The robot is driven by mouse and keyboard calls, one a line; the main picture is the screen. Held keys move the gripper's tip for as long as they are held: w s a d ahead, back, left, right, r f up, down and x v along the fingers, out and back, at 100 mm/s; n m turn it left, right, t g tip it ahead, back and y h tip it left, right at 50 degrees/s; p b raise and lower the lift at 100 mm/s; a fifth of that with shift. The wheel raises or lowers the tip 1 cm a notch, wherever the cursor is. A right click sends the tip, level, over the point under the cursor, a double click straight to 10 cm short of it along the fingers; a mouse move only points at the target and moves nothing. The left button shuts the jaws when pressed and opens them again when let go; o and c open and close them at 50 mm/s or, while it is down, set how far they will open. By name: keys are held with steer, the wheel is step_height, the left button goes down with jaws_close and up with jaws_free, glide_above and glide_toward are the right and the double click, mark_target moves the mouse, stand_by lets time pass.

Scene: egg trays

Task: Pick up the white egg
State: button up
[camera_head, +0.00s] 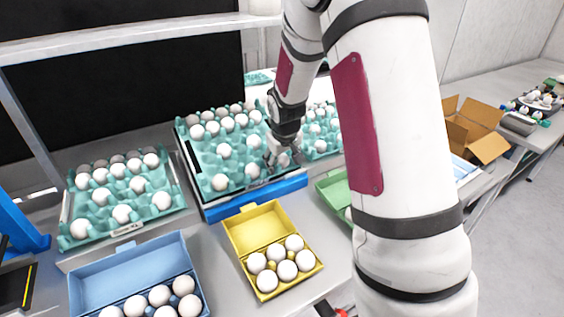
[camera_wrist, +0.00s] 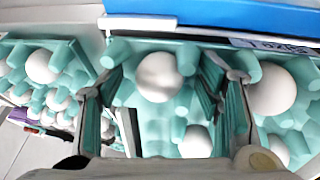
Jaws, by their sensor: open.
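Several white eggs sit in the teal egg tray (camera_head: 197,160) on the blue stand in the middle. My gripper (camera_head: 276,157) is over the front right part of this tray. A white egg (camera_head: 283,159) shows at its fingertips. In the wrist view my gripper (camera_wrist: 165,100) is open, with one finger on each side of a white egg (camera_wrist: 158,77) in the teal tray (camera_wrist: 155,120). Clear space shows between the egg and both fingers. Another white egg (camera_wrist: 196,141) lies below it, and one more (camera_wrist: 271,90) is just outside the right finger.
A second teal tray (camera_head: 70,205) with eggs is at left. An open blue carton (camera_head: 125,270) and an open yellow carton (camera_head: 245,235) hold eggs in front. A green carton (camera_head: 333,190) is partly behind my arm. A cardboard box (camera_head: 470,125) stands at right.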

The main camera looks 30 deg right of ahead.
mark_target(283, 160)
steer(key=c, duration=0.7)
steer(key=shift+c, duration=0.2)
steer(key=shift+r, duration=0.1)
steer(key=shift+r, duration=0.5)
steer(key=v, duration=0.2)
steer(key=shift+r, duration=0.4)
steer(key=s+a, duration=0.3)
steer(key=s, duration=0.4)
steer(key=s+a+r+b, duration=0.1)
steer(key=s+a, duration=0.2)
steer(key=s, duration=0.4)
steer(key=shift+r, duration=0.1)
